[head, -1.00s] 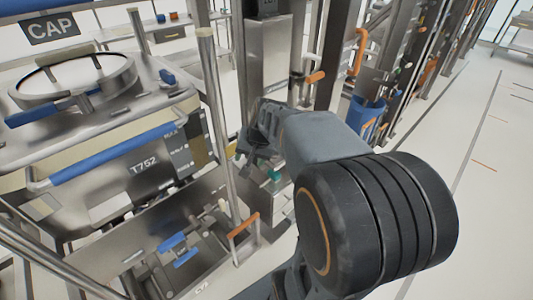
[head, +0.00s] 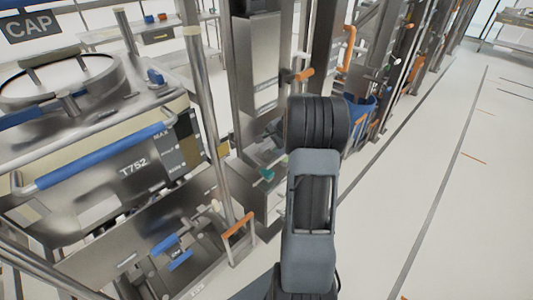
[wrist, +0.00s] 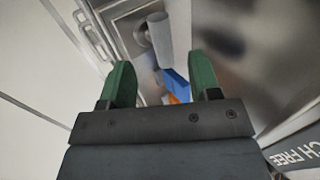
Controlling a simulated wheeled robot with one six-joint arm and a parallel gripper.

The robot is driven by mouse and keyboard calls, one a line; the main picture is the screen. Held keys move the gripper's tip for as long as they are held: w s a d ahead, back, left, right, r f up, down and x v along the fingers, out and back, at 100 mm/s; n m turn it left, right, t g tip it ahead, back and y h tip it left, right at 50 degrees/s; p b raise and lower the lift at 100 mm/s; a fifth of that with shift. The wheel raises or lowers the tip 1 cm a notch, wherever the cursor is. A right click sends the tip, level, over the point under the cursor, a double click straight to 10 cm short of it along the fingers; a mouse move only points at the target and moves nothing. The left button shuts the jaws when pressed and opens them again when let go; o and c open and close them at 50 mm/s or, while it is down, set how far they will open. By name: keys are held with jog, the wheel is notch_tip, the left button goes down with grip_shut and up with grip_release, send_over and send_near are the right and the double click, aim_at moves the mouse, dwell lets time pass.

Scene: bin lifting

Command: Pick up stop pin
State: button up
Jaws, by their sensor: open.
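My gripper (wrist: 160,88) is open in the wrist view, with two dark green fingers apart and nothing held between them. A grey cylindrical peg (wrist: 161,40) stands out from a metal plate beyond the fingertips, roughly between them. It may be the stop pin, but I cannot tell for sure. A blue part (wrist: 176,84) and a small orange part (wrist: 181,98) show between the fingers, farther back or lower. In the head view the gripper is hidden behind my arm, and I cannot pick out the stop pin there.
The metal bin marked T752 (head: 134,168) stands at left with a blue bar (head: 105,155). Steel posts and a blue container (head: 358,112) are beyond my arm. The floor at right is clear.

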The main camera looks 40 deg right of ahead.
aim_at(266, 146)
jog(key=shift+p+x, duration=0.35)
jog(key=shift+x, duration=2.55)
jog(key=shift+d, duration=0.1)
jog(key=shift+c, duration=0.4)
jog(key=shift+r, duration=0.1)
grip_shut()
